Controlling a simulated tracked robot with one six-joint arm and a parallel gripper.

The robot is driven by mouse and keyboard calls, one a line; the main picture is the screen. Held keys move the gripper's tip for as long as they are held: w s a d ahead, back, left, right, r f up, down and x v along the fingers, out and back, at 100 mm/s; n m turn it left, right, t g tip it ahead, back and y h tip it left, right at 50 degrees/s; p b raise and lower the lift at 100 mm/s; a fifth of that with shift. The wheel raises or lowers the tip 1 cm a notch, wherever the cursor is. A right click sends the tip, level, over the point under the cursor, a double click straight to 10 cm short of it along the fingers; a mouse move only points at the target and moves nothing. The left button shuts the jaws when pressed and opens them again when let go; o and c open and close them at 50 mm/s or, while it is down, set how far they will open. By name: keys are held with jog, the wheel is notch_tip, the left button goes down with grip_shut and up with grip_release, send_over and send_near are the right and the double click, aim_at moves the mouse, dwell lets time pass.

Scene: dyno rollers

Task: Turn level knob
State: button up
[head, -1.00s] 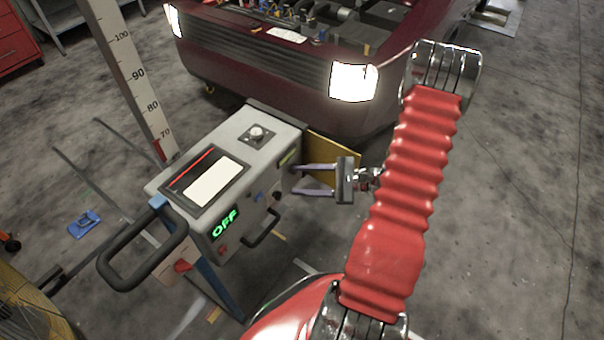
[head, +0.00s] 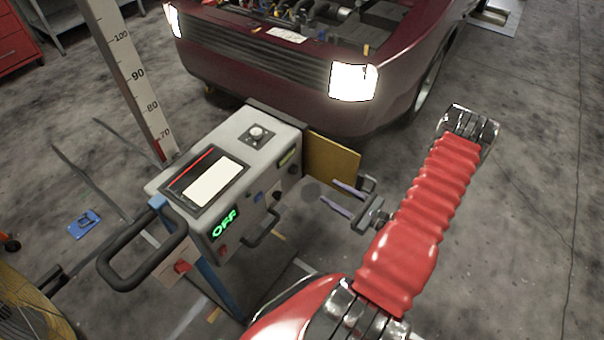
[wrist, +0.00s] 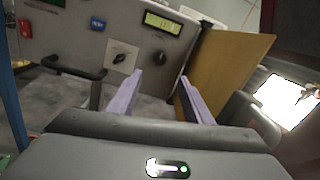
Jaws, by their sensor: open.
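The grey headlight tester box (head: 205,160) stands left of my gripper in the head view. A round knob on a square plate (head: 257,134) sits on its top. Its side panel shows a dark knob on a light plate (wrist: 120,59) and a black knob (wrist: 160,58) below a green display (wrist: 163,22) in the wrist view. I cannot tell which is the level knob. My gripper (head: 335,194) is open and empty, apart from the panel on its right. In the wrist view its fingers (wrist: 160,82) point toward the panel, below the black knob.
A tan board (head: 333,160) sticks out beside the box, close to the gripper. A black handle (head: 262,228) juts from the side panel. The car (head: 270,65) with lit headlights stands behind. A measuring post (head: 132,85) rises at left. Floor at right is clear.

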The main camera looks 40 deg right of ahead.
aim_at(296, 171)
jog(key=shift+w, duration=0.1)
jog(key=shift+x, duration=6.85)
jog(key=shift+c, duration=0.3)
jog(key=c, duration=0.9)
jog(key=shift+d, duration=0.2)
jog(key=shift+c, duration=0.5)
jog(key=shift+a, duration=0.15)
